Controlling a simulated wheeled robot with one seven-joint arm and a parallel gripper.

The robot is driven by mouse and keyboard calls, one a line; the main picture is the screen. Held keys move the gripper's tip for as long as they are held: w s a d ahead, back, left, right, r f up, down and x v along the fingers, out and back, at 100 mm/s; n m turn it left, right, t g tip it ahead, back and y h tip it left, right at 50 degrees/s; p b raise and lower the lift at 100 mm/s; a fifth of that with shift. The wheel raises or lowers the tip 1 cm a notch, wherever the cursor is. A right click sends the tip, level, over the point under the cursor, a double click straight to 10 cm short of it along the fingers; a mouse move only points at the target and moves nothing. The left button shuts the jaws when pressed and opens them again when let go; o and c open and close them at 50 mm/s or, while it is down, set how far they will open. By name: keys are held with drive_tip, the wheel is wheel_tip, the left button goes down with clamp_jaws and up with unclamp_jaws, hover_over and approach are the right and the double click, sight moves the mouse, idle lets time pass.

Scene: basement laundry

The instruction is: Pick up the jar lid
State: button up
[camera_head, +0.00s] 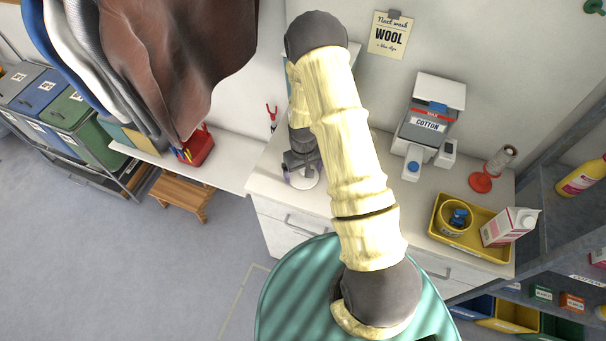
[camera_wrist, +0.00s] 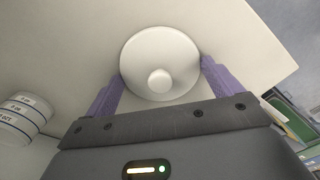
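The jar lid (camera_wrist: 158,62) is a round white disc with a small knob in its middle. In the wrist view it lies ahead of my gripper (camera_wrist: 160,72), between the two purple fingers. The fingers are spread wide, one to each side of the lid, close to its rim; I cannot tell whether they touch it. In the head view my gripper (camera_head: 302,168) is low over the white counter (camera_head: 270,185), and part of the white lid (camera_head: 308,182) shows below it. My arm hides some of the area.
In the head view, a dispenser marked COTTON (camera_head: 430,120), a red stand (camera_head: 482,182) and a yellow tray (camera_head: 480,245) occupy the counter's right side. Hanging clothes (camera_head: 175,60) are at upper left.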

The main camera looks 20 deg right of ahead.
sight(303, 170)
drive_tip(key=shift+c, duration=0.6)
drive_tip(key=shift+r, duration=0.15)
drive_tip(key=shift+w+r, duration=0.1)
drive_tip(key=shift+r, duration=0.2)
wheel_tip(303, 170, up, 9)
drive_tip(key=b, duration=0.3)
drive_tip(key=r+p, duration=0.1)
drive_tip(key=p, duration=0.1)
drive_tip(key=r+p, duration=0.1)
drive_tip(key=p, duration=0.2)
drive_tip(key=r+n+p, duration=0.1)
drive_tip(key=p, duration=0.2)
drive_tip(key=shift+s+r, duration=0.25)
